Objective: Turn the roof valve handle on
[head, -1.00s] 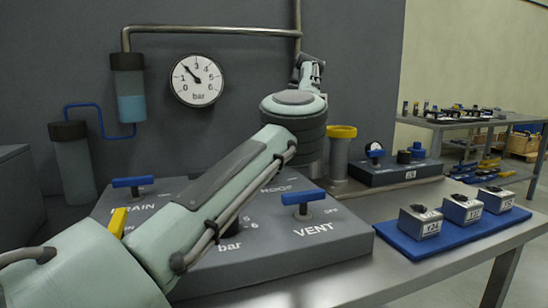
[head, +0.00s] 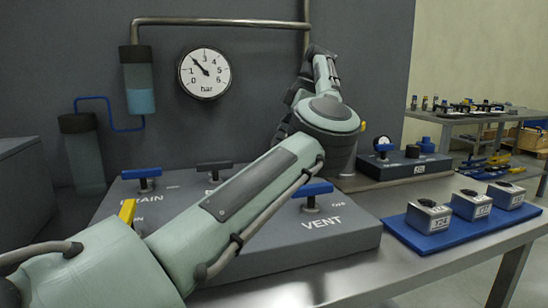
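The grey valve panel (head: 345,241) lies on the metal bench, partly covered by my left arm. Its blue drain handle (head: 141,172) is at the back left and its blue vent handle (head: 310,189) is at the right. A dark handle (head: 214,165) shows at the back, its label mostly covered. A yellow handle (head: 127,211) stands at the front left. The roof handle cannot be made out; the area where the roof label showed earlier is behind my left arm. My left gripper cannot be made out behind the arm links. My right gripper is not in view.
A round pressure gauge (head: 204,73) hangs on the dark wall under a pipe (head: 220,22). A smaller grey box (head: 405,166) sits behind right. A blue mat (head: 455,233) with several small blocks lies at the right. The bench front is clear.

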